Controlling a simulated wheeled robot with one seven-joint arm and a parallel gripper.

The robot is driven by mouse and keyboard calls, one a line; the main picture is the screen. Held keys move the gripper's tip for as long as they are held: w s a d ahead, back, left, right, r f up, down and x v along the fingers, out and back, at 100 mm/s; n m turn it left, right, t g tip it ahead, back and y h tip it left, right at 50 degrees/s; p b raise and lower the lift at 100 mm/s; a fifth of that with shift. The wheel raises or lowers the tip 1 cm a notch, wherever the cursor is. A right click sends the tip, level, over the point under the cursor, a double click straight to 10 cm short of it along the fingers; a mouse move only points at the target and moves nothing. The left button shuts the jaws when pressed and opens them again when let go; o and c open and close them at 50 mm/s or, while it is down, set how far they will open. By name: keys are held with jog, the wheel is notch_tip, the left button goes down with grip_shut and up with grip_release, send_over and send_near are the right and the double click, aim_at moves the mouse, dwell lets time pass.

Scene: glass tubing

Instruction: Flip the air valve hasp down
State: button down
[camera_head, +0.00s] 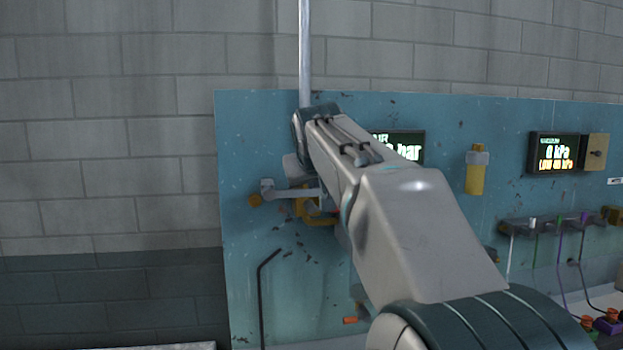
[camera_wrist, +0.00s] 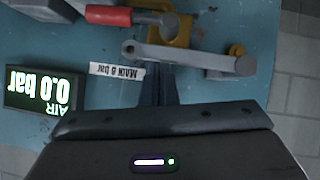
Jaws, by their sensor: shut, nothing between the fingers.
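The air valve is on the blue panel, and my forearm hides part of it in the head view. The fingers are hidden in the head view.
The air display (camera_wrist: 42,90) reads 0.0 bar, upside down in the wrist view, near a "Main 6 bar" label (camera_wrist: 117,70). A black bent rod (camera_head: 262,290) is below. A yellow cylinder (camera_head: 475,175) hangs to the right.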

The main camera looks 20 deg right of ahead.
jog(key=shift+d+f, duration=0.1)
jog(key=shift+f, duration=0.2)
dwell(0.4)
jog(key=s+a+r+p, duration=0.2)
jog(key=s+r, duration=0.7)
jog(key=r, duration=0.1)
dwell(0.5)
jog(key=s+a+f+g+y, duration=0.1)
jog(key=s+f, duration=0.5)
jog(key=f, duration=0.7)
jog(key=s+a+f+g+y, duration=0.1)
jog(key=s+a+f+g, duration=0.3)
jog(key=f, duration=1)
jog(key=s+a+f+n+g+y, duration=0.1)
jog(key=s+a+f, duration=0.4)
jog(key=s+f, duration=0.5)
notch_tip(320, 180, down, 4)
jog(key=shift+a+f+g+y, duration=0.2)
jog(key=shift+g+y, duration=0.2)
jog(key=shift+g, duration=0.5)
